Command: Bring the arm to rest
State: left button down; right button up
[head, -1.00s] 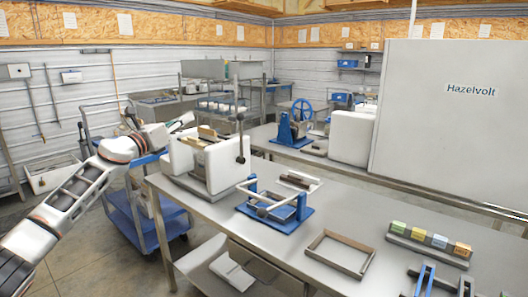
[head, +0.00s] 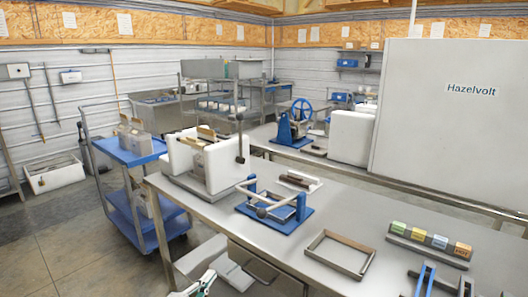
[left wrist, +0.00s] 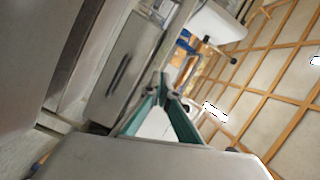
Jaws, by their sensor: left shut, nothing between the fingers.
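My left gripper (head: 203,283) shows at the bottom edge of the head view, low in front of the steel table (head: 345,210). Its fingers are shut with nothing between them. In the left wrist view the green-edged fingers (left wrist: 162,90) come together at their tips, clear of any object. Most of the left arm is outside the head view. My right gripper does not show.
On the table stand a white hopper (head: 222,165), a blue clamp frame (head: 275,210), an empty rectangular frame (head: 340,256) and a rack of coloured blocks (head: 430,243). A blue cart (head: 130,152) stands left of the table. Open floor lies at left.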

pick_arm(q)
jog(key=s+a+f+n+g+y, duration=0.1)
jog(key=s+f+n, duration=0.3)
jog(key=s, duration=0.6)
jog(key=s+a+f+n+g+y, duration=0.1)
jog(key=s+f+n, duration=0.4)
jog(key=s, duration=0.6)
jog(key=s+a+f+n+g+y, duration=0.1)
jog(key=s+f+n+g, duration=0.2)
jog(key=s, duration=0.7)
notch_tip(320, 180, down, 5)
jog(key=shift+s+a+r+n, duration=0.2)
jog(key=shift+a+n, duration=0.1)
jog(key=shift+n, duration=0.8)
